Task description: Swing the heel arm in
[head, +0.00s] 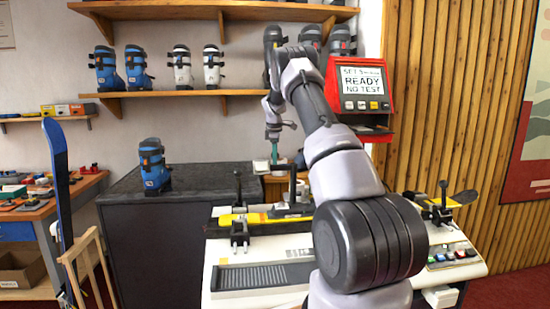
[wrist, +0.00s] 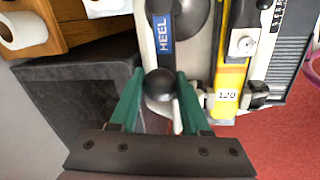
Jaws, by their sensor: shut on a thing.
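In the head view my gripper (head: 273,133) points down over the left part of the white test bench (head: 262,277). The knob is too small to make out there. A yellow ski (wrist: 229,82) marked 120 lies just right of the heel arm, apart from my fingers. It also shows clamped along the bench (head: 240,218).
A dark counter (head: 122,187) with a blue boot (head: 153,165) stands left of the bench. Boots fill the wall shelf (head: 190,93). A blue ski (head: 58,175) stands at far left. Red floor (wrist: 275,145) is open at right.

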